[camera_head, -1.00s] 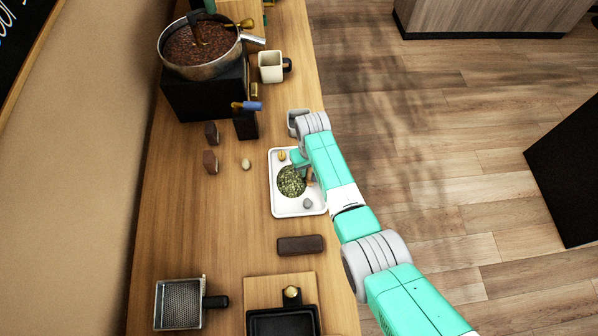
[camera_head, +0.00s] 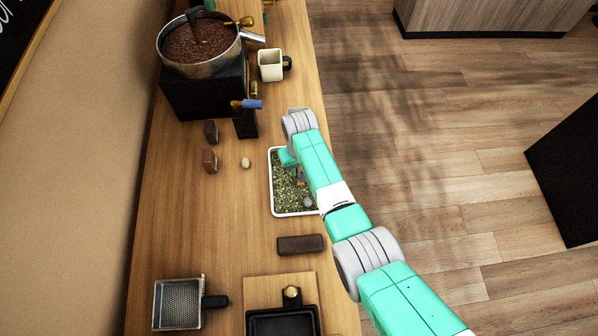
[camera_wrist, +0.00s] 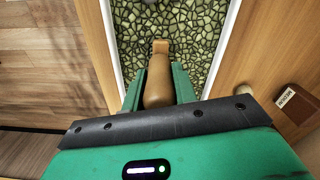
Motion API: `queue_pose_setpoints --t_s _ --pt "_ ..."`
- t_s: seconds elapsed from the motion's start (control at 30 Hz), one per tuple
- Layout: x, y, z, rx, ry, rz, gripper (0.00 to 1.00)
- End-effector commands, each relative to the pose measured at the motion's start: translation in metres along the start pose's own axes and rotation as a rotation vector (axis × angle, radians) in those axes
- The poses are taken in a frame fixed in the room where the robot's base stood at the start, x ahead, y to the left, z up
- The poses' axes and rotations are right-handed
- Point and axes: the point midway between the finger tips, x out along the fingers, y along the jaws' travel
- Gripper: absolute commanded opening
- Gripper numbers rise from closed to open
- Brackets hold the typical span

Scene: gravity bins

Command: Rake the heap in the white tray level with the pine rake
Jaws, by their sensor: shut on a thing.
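The white tray (camera_head: 271,190) lies on the wooden counter, partly hidden under my arm in the head view. Green-grey granules (camera_head: 283,199) cover its visible floor broadly, with no clear heap. They also fill the tray floor in the wrist view (camera_wrist: 200,40). My gripper (camera_wrist: 158,88) is over the tray, shut on the tan handle of the pine rake (camera_wrist: 158,72). The rake's head is hard to make out, so I cannot tell how it meets the granules. A grey round thing (camera_head: 308,202) lies in the tray near its front end.
A dark brown block (camera_head: 300,245) lies in front of the tray. A pale egg-like thing (camera_head: 245,162) and small brown blocks (camera_head: 209,160) are to the left. A pan of brown beans (camera_head: 201,46) on a black stand and a cream mug (camera_head: 271,66) are farther back.

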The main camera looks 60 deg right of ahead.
Motion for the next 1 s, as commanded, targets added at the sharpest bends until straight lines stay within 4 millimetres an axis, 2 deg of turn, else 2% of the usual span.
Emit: queue_pose_setpoints --t_s 0.33,0.77,1.0 --pt "0.0 -0.024 -0.005 -0.002 0.0 -0.001 0.0" --pt "0.0 -0.029 -0.007 -0.001 0.0 0.0 0.0" --pt "0.003 -0.045 -0.012 -0.002 0.0 -0.001 0.0"
